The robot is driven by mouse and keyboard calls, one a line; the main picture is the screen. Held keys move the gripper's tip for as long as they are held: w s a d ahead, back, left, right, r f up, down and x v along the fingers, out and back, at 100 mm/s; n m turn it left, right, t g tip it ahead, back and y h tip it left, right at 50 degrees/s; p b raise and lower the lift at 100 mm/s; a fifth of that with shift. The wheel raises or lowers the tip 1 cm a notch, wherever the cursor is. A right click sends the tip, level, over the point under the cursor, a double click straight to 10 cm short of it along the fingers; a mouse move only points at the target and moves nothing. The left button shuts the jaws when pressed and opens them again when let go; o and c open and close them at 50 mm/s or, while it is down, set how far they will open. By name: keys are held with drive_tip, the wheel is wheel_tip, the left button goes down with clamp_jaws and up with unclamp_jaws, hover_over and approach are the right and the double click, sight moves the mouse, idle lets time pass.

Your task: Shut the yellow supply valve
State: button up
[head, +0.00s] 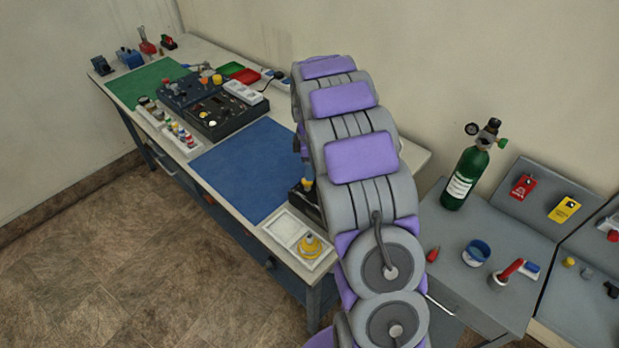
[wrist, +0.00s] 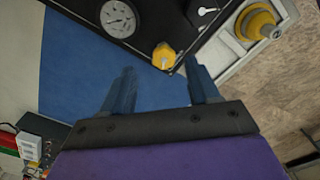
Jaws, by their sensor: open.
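A small yellow knob (wrist: 163,55), which looks like the yellow supply valve, sits at the edge of a black panel (wrist: 150,42) in the wrist view. In the head view a bit of yellow (head: 307,184) shows on the black unit (head: 302,203), partly hidden by my arm. My gripper (wrist: 160,75) is open and empty in the wrist view. The knob appears between and just beyond its two fingertips, apart from both. I cannot tell the knob's turned position. In the head view my arm hides the gripper.
A round gauge (wrist: 118,17) and a black lever on a white plate (wrist: 204,12) are on the panel. A white tray (head: 278,228) holds a larger yellow part (head: 310,246). A blue mat (head: 243,168) is clear. A green cylinder (head: 467,178) stands on the right bench.

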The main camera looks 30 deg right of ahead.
drive_tip(key=f, duration=0.2)
drive_tip(key=a+f, duration=0.1)
drive_tip(key=f, duration=0.2)
drive_tip(key=shift+b, duration=0.35)
drive_tip(key=shift+d, duration=0.1)
drive_tip(key=shift+d, duration=0.1)
drive_tip(key=shift+d, duration=0.15)
drive_tip(key=shift+c, duration=1.1)
drive_tip(key=shift+a+r, duration=0.1)
drive_tip(key=shift+a, duration=0.1)
drive_tip(key=c, duration=0.8)
